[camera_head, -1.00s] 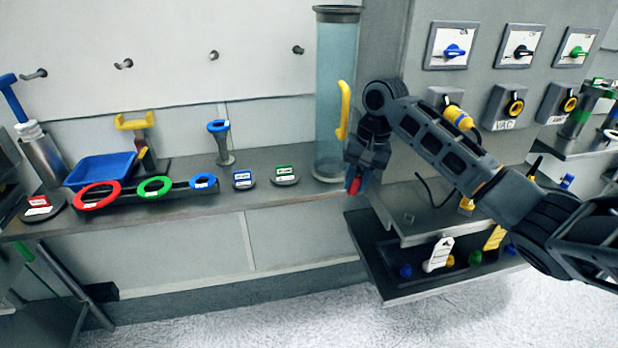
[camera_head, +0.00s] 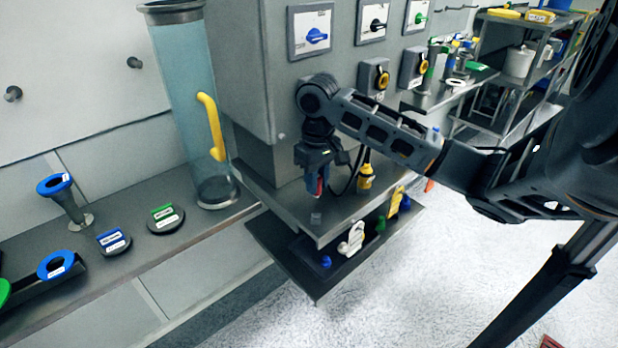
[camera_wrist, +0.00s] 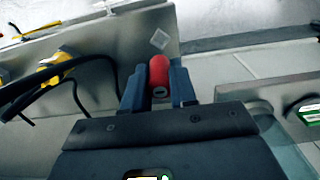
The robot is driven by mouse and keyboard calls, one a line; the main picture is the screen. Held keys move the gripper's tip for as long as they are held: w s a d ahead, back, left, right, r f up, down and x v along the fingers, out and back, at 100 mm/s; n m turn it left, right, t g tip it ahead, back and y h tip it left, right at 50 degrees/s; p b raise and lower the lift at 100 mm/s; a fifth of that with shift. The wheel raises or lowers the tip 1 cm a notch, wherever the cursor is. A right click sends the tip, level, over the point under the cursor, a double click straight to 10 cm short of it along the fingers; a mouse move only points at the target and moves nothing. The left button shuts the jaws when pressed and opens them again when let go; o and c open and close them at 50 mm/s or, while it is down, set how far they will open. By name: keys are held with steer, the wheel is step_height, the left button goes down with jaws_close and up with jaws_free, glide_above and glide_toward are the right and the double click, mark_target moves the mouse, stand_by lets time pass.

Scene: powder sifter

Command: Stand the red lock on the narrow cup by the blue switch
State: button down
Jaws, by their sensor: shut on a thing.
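The red lock (camera_head: 320,187) is held between my gripper's fingers and shows only as a red strip in the head view. In the wrist view the rounded red lock (camera_wrist: 159,72) sits clearly between both fingers. My gripper (camera_head: 316,184) points down above the grey ledge under the switch panel. A small square grey holder (camera_head: 315,217), apparently the narrow cup, stands on the ledge just below my gripper, apart from the lock. It shows beyond the lock in the wrist view (camera_wrist: 159,39). The blue switch (camera_head: 317,37) is on the panel above.
A yellow plug (camera_head: 365,177) with a black cable is right of my gripper. A lower shelf (camera_head: 302,281) holds tags and small coloured locks. A tall clear tube (camera_head: 180,100) with a yellow handle stands left. The panel face is close behind my arm.

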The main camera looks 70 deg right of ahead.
steer(key=shift+f+b, duration=2.4)
steer(key=shift+f, duration=1)
steer(key=shift+f, duration=0.4)
steer(key=c, duration=0.8)
jaws_free()
step_height(320, 180, up, 8)
steer(key=shift+f, duration=0.1)
